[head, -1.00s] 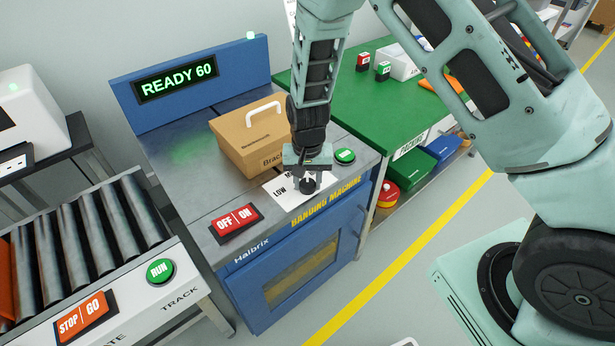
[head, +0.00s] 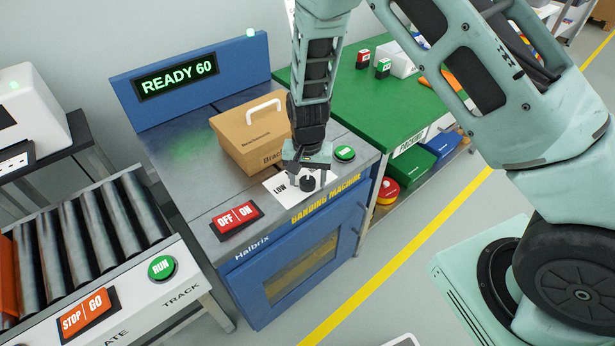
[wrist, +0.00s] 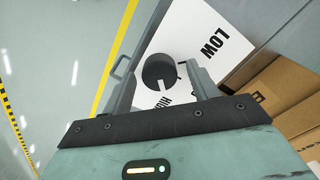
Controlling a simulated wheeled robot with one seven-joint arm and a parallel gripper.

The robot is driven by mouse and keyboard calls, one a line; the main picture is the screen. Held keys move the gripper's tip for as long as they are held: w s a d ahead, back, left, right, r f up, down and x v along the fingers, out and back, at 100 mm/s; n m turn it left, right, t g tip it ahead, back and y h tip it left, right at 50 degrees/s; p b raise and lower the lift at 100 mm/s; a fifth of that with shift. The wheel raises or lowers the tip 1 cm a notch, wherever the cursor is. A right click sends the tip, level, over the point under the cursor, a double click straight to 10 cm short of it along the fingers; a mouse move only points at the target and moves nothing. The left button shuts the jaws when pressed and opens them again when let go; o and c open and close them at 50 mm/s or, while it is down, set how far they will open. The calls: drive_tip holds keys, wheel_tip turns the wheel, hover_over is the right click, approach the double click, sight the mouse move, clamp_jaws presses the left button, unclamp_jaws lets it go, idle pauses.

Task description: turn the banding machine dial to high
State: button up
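The banding machine's dial (head: 308,183) is a round black knob on a white label plate (head: 278,188) near the machine's front edge. In the wrist view the dial (wrist: 159,72) shows between and beyond the fingertips, with "LOW" on one side and a partly hidden word starting "HI" on the other. A small light mark on the dial appears to face the "HI" side. My gripper (head: 306,172) is open just behind the dial in the head view. In the wrist view my gripper (wrist: 160,78) has a finger on either side, with visible gaps to the dial.
A cardboard box (head: 250,140) with a white handle stands on the machine behind my gripper. A red OFF/ON switch (head: 237,220) is left of the dial, and a green button (head: 344,153) is to its right. The display (head: 177,82) reads "READY 60".

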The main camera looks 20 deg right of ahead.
sight(307, 180)
wheel_tip(307, 180, up, 17)
drive_tip(key=shift+r, duration=0.2)
idle(0.5)
idle(0.3)
drive_tip(key=s+a+r+n, duration=0.2)
drive_tip(key=s+n, duration=0.2)
drive_tip(key=s, duration=0.5)
drive_tip(key=s+a+r+n, duration=0.2)
drive_tip(key=s+n, duration=0.3)
drive_tip(key=s, duration=0.4)
drive_tip(key=s+a+r+n, duration=0.2)
drive_tip(key=s+n, duration=0.2)
drive_tip(key=s, duration=0.5)
drive_tip(key=shift+r+y, duration=0.3)
drive_tip(key=shift+r, duration=0.05)
